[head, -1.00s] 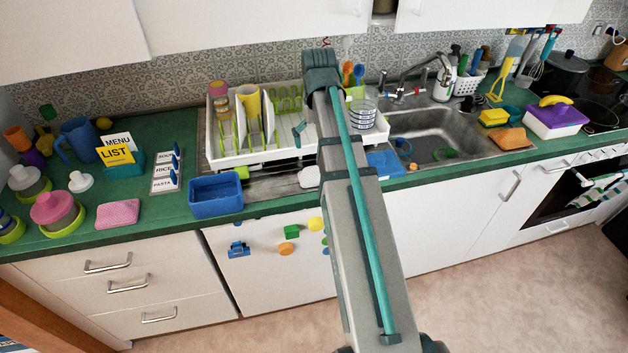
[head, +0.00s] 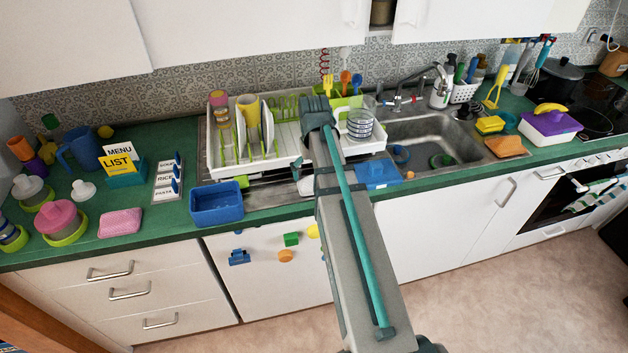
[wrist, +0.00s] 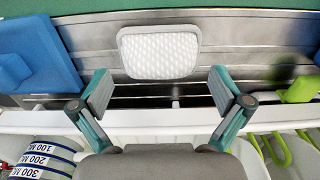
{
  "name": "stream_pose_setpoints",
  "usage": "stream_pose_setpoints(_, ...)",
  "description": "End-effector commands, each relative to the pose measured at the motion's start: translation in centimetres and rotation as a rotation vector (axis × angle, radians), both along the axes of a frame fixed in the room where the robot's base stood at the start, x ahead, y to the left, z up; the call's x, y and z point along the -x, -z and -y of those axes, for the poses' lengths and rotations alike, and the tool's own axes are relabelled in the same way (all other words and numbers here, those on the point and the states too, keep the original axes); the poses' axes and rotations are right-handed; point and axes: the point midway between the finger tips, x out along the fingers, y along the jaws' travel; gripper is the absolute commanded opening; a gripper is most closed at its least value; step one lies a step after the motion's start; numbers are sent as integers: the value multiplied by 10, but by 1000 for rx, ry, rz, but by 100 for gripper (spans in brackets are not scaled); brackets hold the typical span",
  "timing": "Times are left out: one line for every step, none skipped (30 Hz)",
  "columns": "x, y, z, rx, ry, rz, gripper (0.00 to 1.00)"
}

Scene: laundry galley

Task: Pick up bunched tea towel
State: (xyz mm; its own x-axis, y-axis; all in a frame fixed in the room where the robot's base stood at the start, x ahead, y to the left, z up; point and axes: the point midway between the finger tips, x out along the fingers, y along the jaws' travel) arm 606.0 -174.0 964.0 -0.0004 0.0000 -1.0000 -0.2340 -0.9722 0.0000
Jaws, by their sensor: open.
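A small white cloth with a quilted diamond texture (wrist: 159,52), the likeliest match for the tea towel, lies on the grooved metal drainboard. It looks like a rounded square. In the head view a bit of this white cloth (head: 306,185) shows beside my arm, which hides the rest. My gripper (wrist: 161,90) is open and empty, its two teal-edged fingers apart. In the wrist view the cloth lies beyond the fingertips, roughly centred between them. I cannot tell the exact height above it.
A blue piece (head: 376,174) lies right of the cloth and a blue tub (head: 217,203) left. A green item (wrist: 299,90) is near the tub. The sink (head: 440,145) is farther right.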

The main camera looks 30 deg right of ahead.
Motion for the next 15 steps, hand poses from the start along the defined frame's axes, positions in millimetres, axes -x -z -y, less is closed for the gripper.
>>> stream_pose_setpoints(1,5,0,0,0,-2,100)
stream_pose_setpoints(1,8,0,0,0,-1,100)
stream_pose_setpoints(1,11,0,0,0,-1,100)
stream_pose_setpoints(1,13,0,0,0,-1,100)
stream_pose_setpoints(1,15,0,0,0,-1,100)
stream_pose_setpoints(1,16,0,0,0,-1,100)
stream_pose_setpoints(1,17,0,0,0,0,100)
stream_pose_setpoints(1,18,0,0,0,0,100)
stream_pose_setpoints(0,18,0,0,0,0,100)
stream_pose_setpoints(1,18,0,0,0,1,100)
stream_pose_setpoints(1,18,0,0,0,1,100)
stream_pose_setpoints(0,18,0,0,0,1,100)
stream_pose_setpoints(0,18,0,0,0,1,100)
stream_pose_setpoints(0,18,0,0,0,1,100)
stream_pose_setpoints(0,18,0,0,0,1,97)
